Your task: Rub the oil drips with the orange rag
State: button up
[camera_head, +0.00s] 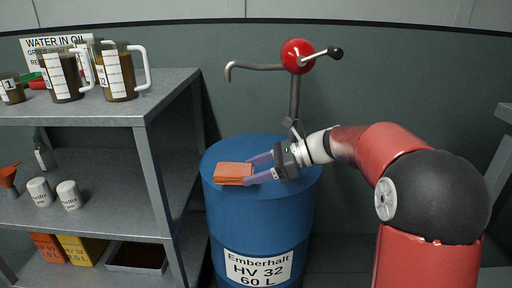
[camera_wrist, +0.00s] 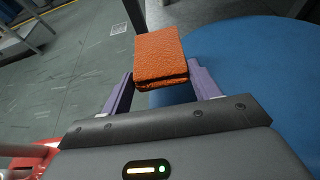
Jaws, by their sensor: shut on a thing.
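The orange rag (camera_head: 233,174) is a folded, rough-textured block at the left part of the blue drum's top. My gripper (camera_head: 250,169) reaches in from the right and is shut on the rag, one purple finger on each side. In the wrist view the rag (camera_wrist: 160,57) sits between the fingers, with the blue drum top (camera_wrist: 255,70) to its right and floor to its left. I cannot tell whether the rag touches the drum top. No oil drips can be made out; the rag and gripper hide part of the lid.
The blue drum (camera_head: 300,215) carries a hand pump with a red head (camera_head: 297,56), a curved spout and a crank behind my gripper. A grey shelf unit (camera_head: 150,118) with measuring jugs (camera_head: 118,75), white cups (camera_head: 69,195) and boxes stands close on the left.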

jog(key=shift+r+p, duration=1.85)
jog(key=shift+r, duration=0.15)
